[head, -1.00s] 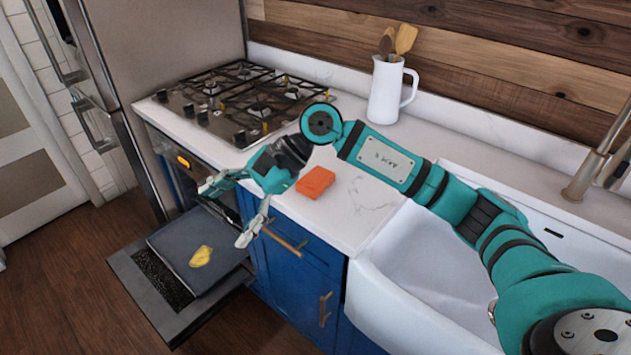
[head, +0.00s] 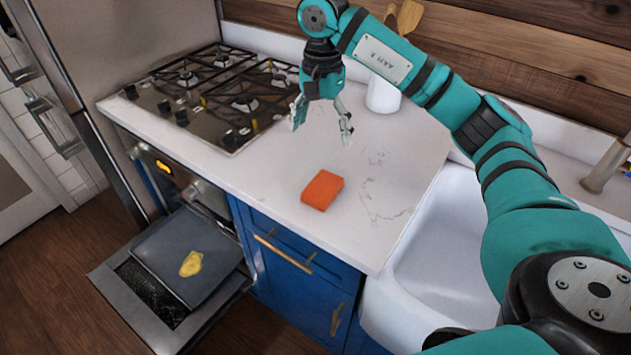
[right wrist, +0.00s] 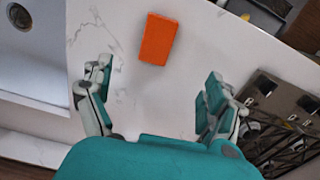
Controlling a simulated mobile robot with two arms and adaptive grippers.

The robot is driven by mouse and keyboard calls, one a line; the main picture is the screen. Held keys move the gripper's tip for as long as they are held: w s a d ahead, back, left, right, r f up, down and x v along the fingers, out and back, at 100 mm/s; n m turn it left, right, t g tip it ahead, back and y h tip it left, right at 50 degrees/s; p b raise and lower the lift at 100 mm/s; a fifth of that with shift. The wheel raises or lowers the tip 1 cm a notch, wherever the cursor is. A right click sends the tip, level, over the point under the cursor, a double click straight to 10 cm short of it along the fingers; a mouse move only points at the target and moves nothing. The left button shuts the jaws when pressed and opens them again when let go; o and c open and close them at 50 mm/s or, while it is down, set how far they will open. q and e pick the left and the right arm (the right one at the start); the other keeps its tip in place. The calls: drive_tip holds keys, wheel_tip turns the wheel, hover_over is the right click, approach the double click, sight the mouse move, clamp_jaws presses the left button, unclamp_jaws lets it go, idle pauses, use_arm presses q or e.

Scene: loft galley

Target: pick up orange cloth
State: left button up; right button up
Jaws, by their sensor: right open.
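The orange cloth (head: 322,190) is a small folded block lying flat on the white counter, between the stove and the sink. It also shows in the right wrist view (right wrist: 158,39), ahead of the fingers and roughly centred between them. My right gripper (head: 321,122) is open and empty above the counter, farther back than the cloth and apart from it. Its spread fingers also show in the right wrist view (right wrist: 156,112). My left gripper is not in view.
A gas stove (head: 215,92) is left of the cloth, and a white sink (head: 450,255) is to the right. A white pitcher (head: 383,95) with wooden utensils stands behind, partly hidden by my arm. The oven door (head: 160,322) hangs open, with a tray (head: 155,250) holding something yellow (head: 191,264).

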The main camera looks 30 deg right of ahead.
wheel_tip(320, 180, down, 4)
drive_tip(key=s, duration=0.1)
drive_tip(key=p, duration=0.1)
hover_over(323, 185)
drive_tip(key=f, duration=0.6)
drive_tip(key=shift+w+a, duration=0.1)
drive_tip(key=shift+w, duration=0.1)
drive_tip(key=shift+s+f, duration=0.1)
drive_tip(key=shift+f, duration=0.15)
wheel_tip(323, 185, down, 5)
drive_tip(key=shift+s+r+p, duration=0.1)
drive_tip(key=shift+p, duration=1.15)
drive_tip(key=shift+f, duration=0.3)
drive_tip(key=shift+c, duration=0.4)
drive_tip(key=c, duration=1.1)
